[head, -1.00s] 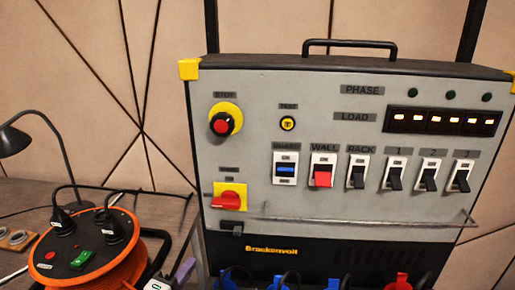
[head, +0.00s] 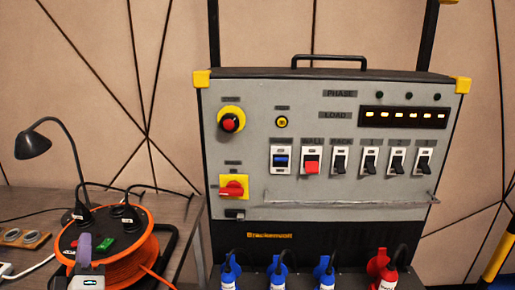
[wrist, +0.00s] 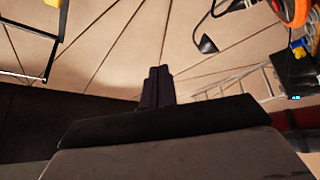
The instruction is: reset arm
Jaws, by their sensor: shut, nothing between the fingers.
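My gripper (wrist: 157,84) shows in the wrist view as two dark fingers side by side, shut and empty. It points at the pale panelled wall and touches nothing that I can see. I cannot make out my gripper in the head view. The grey power panel (head: 255,165) stands upright in the middle of the head view, with a row of switches, a red stop button (head: 229,123) and lit load lamps (head: 402,115).
An orange cable reel (head: 132,262) and a black desk lamp (head: 33,146) stand on the table at left. Blue plugs (head: 277,264) and a red plug (head: 378,262) sit below the panel. In the wrist view, a ladder (wrist: 235,84) shows at right.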

